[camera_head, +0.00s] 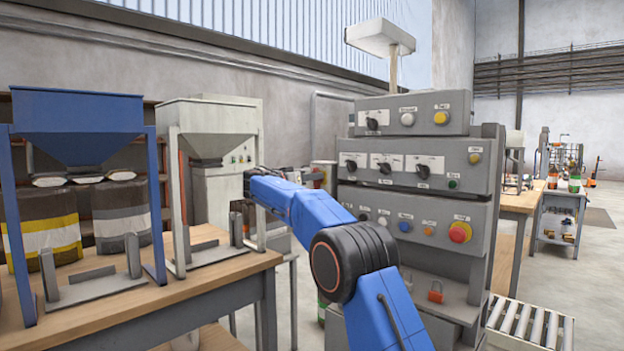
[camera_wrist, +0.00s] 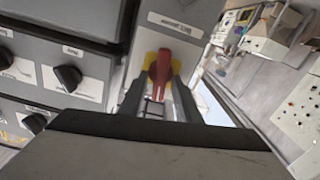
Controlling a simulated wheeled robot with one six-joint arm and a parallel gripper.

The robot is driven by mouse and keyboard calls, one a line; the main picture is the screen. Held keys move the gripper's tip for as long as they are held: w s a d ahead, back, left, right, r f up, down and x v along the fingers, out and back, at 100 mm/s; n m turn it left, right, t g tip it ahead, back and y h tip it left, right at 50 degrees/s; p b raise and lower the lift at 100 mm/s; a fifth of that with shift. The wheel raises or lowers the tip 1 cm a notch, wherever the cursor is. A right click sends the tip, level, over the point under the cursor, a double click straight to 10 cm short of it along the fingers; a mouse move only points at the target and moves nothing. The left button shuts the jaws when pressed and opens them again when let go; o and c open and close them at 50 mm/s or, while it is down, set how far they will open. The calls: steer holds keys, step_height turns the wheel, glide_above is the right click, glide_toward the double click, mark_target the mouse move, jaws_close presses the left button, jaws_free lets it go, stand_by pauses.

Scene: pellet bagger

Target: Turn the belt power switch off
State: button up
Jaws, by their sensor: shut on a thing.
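A red rotary handle (camera_wrist: 160,66) on a yellow plate (camera_wrist: 150,62) shows in the wrist view, on a grey panel face under a white label too blurred to read. My gripper (camera_wrist: 160,90) is shut on the red handle, one finger on each side of it. The handle points roughly along the fingers. In the head view my blue arm reaches to the left side of the grey control cabinet (camera_head: 420,172), and the handle is hidden there.
The cabinet front carries black knobs (camera_head: 424,171), coloured buttons and a red emergency button (camera_head: 460,232). A blue hopper frame (camera_head: 75,115) and a grey hopper machine (camera_head: 210,130) stand on a wooden bench (camera_head: 215,268) at left. A roller conveyor (camera_head: 528,322) lies at lower right.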

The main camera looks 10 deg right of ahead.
steer(key=shift+w+a+f+n, duration=0.1)
steer(key=shift+f+n, duration=0.05)
steer(key=shift+n, duration=2.5)
steer(key=shift+w+a+f+n, duration=0.1)
steer(key=shift+n, duration=2.6)
steer(key=shift+w+a+f+n, duration=0.1)
steer(key=shift+f+n, duration=0.05)
steer(key=shift+n, duration=2.5)
steer(key=o, duration=0.7)
steer(key=shift+a, duration=0.1)
steer(key=v, duration=1.7)
steer(key=shift+s, duration=0.15)
steer(key=shift+a, duration=0.1)
